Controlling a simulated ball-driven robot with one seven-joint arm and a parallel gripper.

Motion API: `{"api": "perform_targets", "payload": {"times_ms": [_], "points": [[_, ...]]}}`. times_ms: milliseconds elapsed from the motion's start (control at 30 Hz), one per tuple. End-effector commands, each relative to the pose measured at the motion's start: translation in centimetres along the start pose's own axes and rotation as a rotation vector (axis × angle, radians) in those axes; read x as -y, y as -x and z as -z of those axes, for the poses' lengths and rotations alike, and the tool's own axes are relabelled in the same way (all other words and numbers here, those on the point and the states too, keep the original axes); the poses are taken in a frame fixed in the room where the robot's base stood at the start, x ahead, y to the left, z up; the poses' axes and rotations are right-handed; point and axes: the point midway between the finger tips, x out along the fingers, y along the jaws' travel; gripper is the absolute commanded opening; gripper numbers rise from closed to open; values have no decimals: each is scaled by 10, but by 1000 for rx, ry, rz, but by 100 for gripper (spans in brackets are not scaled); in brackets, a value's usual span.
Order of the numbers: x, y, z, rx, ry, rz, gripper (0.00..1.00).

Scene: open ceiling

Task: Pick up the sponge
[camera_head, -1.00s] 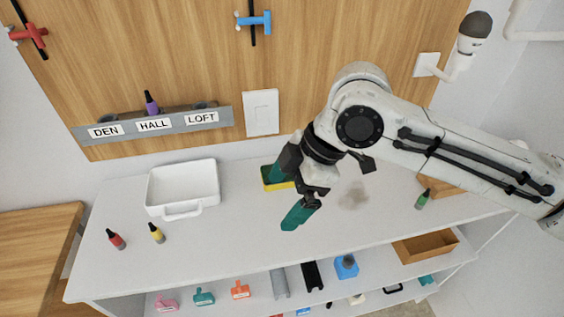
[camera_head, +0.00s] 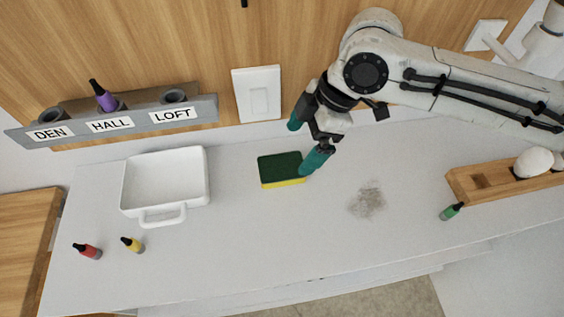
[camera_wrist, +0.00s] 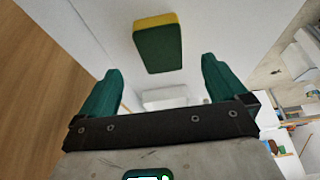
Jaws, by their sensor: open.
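A sponge (camera_head: 281,168) with a dark green top and a yellow lower layer lies on the white counter, right of the white tray. It also shows in the wrist view (camera_wrist: 158,47), ahead of the fingertips and roughly between their lines. My gripper (camera_head: 305,143) has teal fingers and is at the sponge's upper right in the head view. Its nearer finger overlaps the sponge's right end in the picture; I cannot tell whether they touch. In the wrist view my gripper (camera_wrist: 160,75) is open, with nothing between the fingers.
A white tray (camera_head: 163,216) stands left on the counter (camera_head: 250,245). Red (camera_head: 88,251), yellow (camera_head: 133,245) and green (camera_head: 451,211) bottles are nearby. A grey smudge (camera_head: 367,200) marks the counter. A wooden holder (camera_head: 520,184) is at right. A labelled rack (camera_head: 120,122) is on the wall.

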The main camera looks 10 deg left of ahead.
Motion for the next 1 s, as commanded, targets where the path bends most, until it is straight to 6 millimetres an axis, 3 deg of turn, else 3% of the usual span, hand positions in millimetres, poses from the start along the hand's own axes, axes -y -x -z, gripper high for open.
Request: {"api": "perform_targets", "payload": {"times_ms": [333,600,900,1000], "points": [[0,-30,2,2,1,1,99],[0,-66,2,2,0,0,99],[0,-71,2,0,-2,-2,99],[0,-71,2,0,-2,-2,89]]}}
